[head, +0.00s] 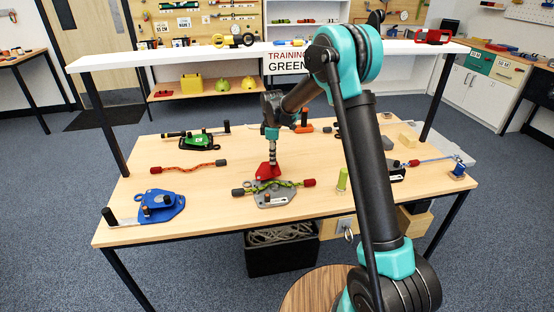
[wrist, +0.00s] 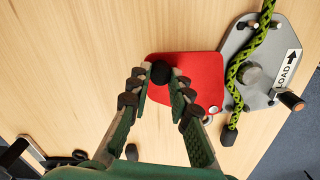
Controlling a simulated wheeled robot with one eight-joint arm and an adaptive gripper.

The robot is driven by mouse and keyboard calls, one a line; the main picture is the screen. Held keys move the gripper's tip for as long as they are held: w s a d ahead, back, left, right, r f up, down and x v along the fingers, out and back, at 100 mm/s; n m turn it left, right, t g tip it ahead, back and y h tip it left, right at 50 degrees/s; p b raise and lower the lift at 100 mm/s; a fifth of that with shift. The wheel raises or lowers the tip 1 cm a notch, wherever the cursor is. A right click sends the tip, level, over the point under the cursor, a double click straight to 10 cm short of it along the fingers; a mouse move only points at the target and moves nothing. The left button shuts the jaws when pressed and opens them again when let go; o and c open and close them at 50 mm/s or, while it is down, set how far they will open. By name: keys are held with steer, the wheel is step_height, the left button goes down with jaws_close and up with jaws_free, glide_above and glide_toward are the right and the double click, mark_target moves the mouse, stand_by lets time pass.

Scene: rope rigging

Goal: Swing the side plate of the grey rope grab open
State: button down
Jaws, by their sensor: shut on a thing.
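The grey rope grab (head: 262,200) lies on the table at the front middle; its grey body also shows at the upper right of the wrist view (wrist: 238,42), with a LOAD arrow label. A green and black rope (wrist: 236,72) lies across it. Its red side plate (wrist: 200,75) sticks out to one side of the grey body, swung away from the rope; in the head view the plate (head: 268,171) shows behind the body. My gripper (wrist: 160,78) is shut on the black knob (wrist: 160,70) at the plate's outer corner. In the head view my gripper (head: 272,163) points straight down.
A blue device (head: 160,207) lies at the left front and a green one (head: 200,138) at the back left. A red rope piece (head: 188,168) lies between them. A yellow-green cylinder (head: 342,179) stands to the right of the grab. A white shelf (head: 200,52) spans above the table.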

steer(key=shift+w+a+n, duration=0.25)
steer(key=shift+a+n, duration=0.3)
steer(key=shift+n, duration=0.15)
steer(key=c, duration=1.4)
jaws_free()
steer(key=shift+o, duration=0.2)
steer(key=shift+d, duration=0.1)
